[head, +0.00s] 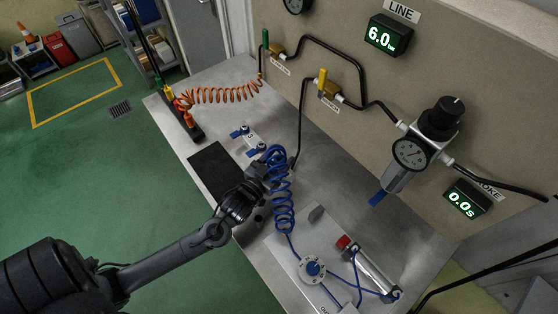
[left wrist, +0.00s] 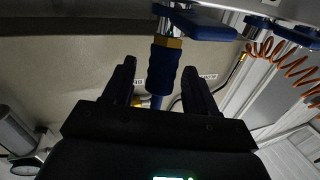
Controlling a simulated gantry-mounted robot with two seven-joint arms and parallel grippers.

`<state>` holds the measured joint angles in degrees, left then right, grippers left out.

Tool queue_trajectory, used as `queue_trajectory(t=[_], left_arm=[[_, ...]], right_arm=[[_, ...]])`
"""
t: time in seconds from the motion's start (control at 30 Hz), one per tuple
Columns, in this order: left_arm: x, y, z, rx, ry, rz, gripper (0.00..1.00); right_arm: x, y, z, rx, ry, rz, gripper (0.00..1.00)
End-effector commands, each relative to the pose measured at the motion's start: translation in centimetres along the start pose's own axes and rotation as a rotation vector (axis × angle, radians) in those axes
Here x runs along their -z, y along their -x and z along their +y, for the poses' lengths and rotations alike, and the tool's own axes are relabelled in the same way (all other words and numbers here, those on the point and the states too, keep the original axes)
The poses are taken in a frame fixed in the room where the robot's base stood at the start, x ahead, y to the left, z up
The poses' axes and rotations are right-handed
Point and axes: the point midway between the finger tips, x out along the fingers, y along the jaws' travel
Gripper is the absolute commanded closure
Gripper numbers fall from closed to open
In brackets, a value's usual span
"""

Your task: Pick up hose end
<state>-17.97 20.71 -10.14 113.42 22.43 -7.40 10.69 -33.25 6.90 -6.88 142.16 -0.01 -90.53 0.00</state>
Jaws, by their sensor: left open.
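The hose end (left wrist: 164,68) is a blue ribbed sleeve with a brass collar, hanging below a blue-handled fitting (left wrist: 205,24) in the left wrist view. My left gripper (left wrist: 160,72) is open, with one finger on each side of the sleeve. A gap shows at the left finger; contact at the right one is hard to tell. In the head view my left gripper (head: 264,168) is at the top of the blue coiled hose (head: 283,205) and hides the hose end. The coil runs down to a round blue-and-white fitting (head: 312,269). My right gripper is not in view.
An orange coiled hose (head: 225,94) lies at the back of the metal bench (head: 225,78). A black mat (head: 212,170) is left of my gripper. A regulator with gauge (head: 409,153) and black pipes are on the right panel. A cylinder (head: 370,270) lies at the front.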

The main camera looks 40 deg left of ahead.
Motion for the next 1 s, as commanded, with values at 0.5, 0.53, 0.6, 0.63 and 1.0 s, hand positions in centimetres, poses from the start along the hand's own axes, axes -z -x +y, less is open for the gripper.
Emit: queue_trajectory(t=[0.5, 0.53, 0.6, 0.63, 1.0], left_arm=[[0.00, -1.44, 0.04, -0.002, 0.001, 0.000, 0.57], [-0.01, -1.43, 0.04, -0.002, 0.001, 0.000, 0.61], [0.00, -1.43, 0.04, -0.002, 0.001, 0.000, 0.72], [0.00, -1.43, 0.04, -0.002, 0.001, 0.000, 0.76], [0.04, -1.42, 0.04, -0.001, 0.001, 0.000, 1.00]], right_arm=[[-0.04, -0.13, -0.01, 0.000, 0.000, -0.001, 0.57], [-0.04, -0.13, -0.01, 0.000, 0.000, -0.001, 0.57], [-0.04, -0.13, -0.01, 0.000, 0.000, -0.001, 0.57], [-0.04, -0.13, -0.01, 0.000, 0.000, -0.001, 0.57], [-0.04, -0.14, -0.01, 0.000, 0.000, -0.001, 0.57]])
